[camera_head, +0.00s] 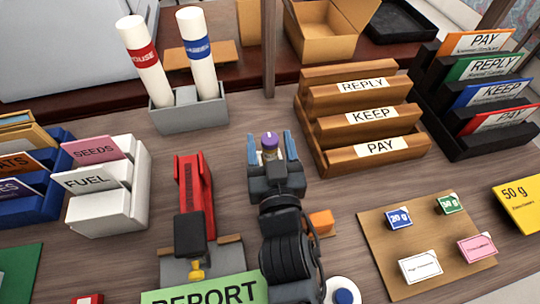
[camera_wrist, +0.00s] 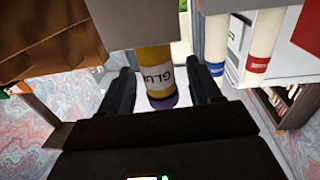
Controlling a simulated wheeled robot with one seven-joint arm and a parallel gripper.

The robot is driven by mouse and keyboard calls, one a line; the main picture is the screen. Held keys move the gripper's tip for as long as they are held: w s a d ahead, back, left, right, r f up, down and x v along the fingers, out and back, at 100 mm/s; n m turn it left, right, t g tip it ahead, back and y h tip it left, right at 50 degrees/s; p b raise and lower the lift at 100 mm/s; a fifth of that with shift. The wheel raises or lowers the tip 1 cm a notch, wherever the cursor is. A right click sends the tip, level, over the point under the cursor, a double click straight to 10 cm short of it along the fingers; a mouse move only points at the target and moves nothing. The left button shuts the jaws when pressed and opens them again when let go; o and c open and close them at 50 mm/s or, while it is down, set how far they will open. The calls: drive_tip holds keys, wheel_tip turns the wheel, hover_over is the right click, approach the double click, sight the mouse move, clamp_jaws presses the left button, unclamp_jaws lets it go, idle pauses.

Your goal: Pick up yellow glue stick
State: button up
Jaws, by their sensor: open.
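The yellow glue stick shows in the wrist view (camera_wrist: 154,58), with a white "GLU" label and a purple end. In the head view only its purple top (camera_head: 269,139) and a little below it show; the rest is hidden by my gripper. My gripper (camera_head: 271,150) is open, with one finger on each side of the glue stick. In the wrist view, the dark fingers (camera_wrist: 162,85) stand left and right of it, with a gap on both sides. The glue stick appears upright on the desk.
A red stapler-like tool (camera_head: 193,195) lies close to my gripper's left. A grey holder (camera_head: 190,116) with two rolled tubes stands behind left. A wooden letter rack (camera_head: 310,140) stands behind right. An orange block (camera_head: 321,221) and a board (camera_head: 377,222) with cards lie right.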

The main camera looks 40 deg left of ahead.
drive_tip(key=c, duration=1)
drive_tip(key=shift+r, duration=0.15)
